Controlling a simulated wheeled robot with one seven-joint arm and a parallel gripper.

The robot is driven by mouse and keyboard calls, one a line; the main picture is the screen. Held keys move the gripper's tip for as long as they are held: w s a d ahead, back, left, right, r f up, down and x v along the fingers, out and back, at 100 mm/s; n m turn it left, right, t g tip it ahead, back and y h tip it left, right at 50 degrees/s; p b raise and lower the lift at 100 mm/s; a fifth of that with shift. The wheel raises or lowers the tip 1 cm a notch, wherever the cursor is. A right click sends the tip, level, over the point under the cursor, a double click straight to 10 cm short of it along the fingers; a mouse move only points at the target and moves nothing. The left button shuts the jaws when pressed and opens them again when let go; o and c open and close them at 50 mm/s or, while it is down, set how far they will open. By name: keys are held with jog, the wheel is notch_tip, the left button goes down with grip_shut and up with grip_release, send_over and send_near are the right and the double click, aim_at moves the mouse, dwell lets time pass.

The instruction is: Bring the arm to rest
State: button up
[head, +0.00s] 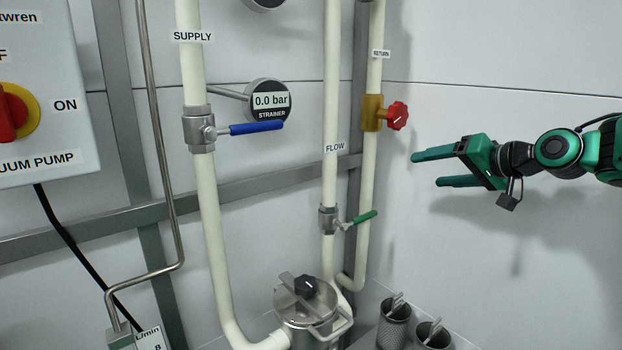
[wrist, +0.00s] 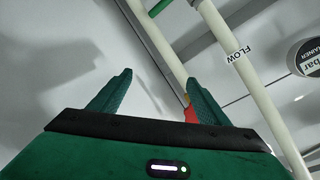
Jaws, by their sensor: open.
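My gripper (head: 428,170) is green, open and empty. In the head view it is at the right, pointing left, with its fingers apart in front of the pale wall. It appears to the right of the red valve knob (head: 397,115) on the return pipe (head: 374,150), with a visible gap in the picture. In the wrist view both fingertips of my gripper (wrist: 158,88) show with nothing between them. Part of the red knob (wrist: 190,114) shows behind the right finger there, and the rest is hidden.
The supply pipe (head: 206,190) has a blue lever (head: 255,128), and the flow pipe (head: 330,100) a green lever (head: 362,219). A strainer pot (head: 305,303) stands low in the middle, with two mesh baskets (head: 393,326) beside it. The wall area (head: 540,50) around my arm is clear.

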jog(key=s+d+f+g+h, duration=0.3)
jog(key=s+f, duration=0.4)
jog(key=f, duration=0.2)
jog(key=s+d+f+m+g+h, duration=0.1)
jog(key=s+d+f+g, duration=0.1)
jog(key=s, duration=0.8)
jog(key=s+d+f+m+g+h, duration=0.1)
jog(key=s+f+g, duration=0.3)
jog(key=s, duration=0.7)
jog(key=s+d+f+m+g+h, duration=0.1)
jog(key=s+d+f+g, duration=0.2)
jog(key=s+f, duration=0.3)
jog(key=s, duration=0.4)
jog(key=shift+s+d, duration=0.25)
jog(key=shift+w+f+h, duration=0.3)
jog(key=shift+w, duration=0.35)
jog(key=shift+c, duration=0.3)
